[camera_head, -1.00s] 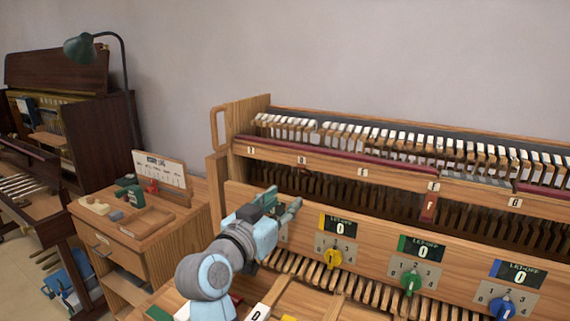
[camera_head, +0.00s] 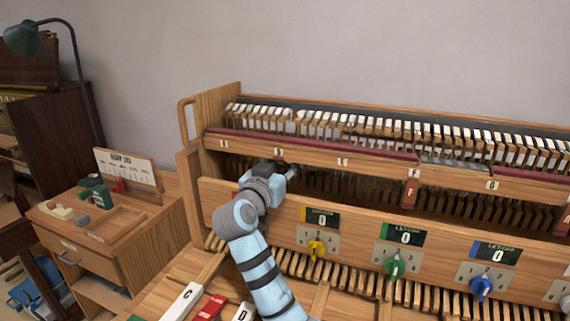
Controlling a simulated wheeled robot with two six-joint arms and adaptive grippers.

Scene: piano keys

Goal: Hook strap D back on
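My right gripper (camera_head: 283,170) reaches into the dark opening below the label rail (camera_head: 310,160), just under the second label plate (camera_head: 278,151). Its fingers are small and shadowed, so I cannot tell whether they are open or shut, or hold anything. Strap D cannot be made out. The label letters at this end are too small to read surely. A red tag marked F (camera_head: 410,192) hangs below the rail further right. My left gripper is not in view.
The front board carries let-off dials with yellow (camera_head: 316,249), green (camera_head: 395,267) and blue (camera_head: 481,288) knobs. Hammers (camera_head: 380,127) line the top. White (camera_head: 186,300) and red (camera_head: 208,307) blocks lie at the front. A side cabinet (camera_head: 110,255) stands left.

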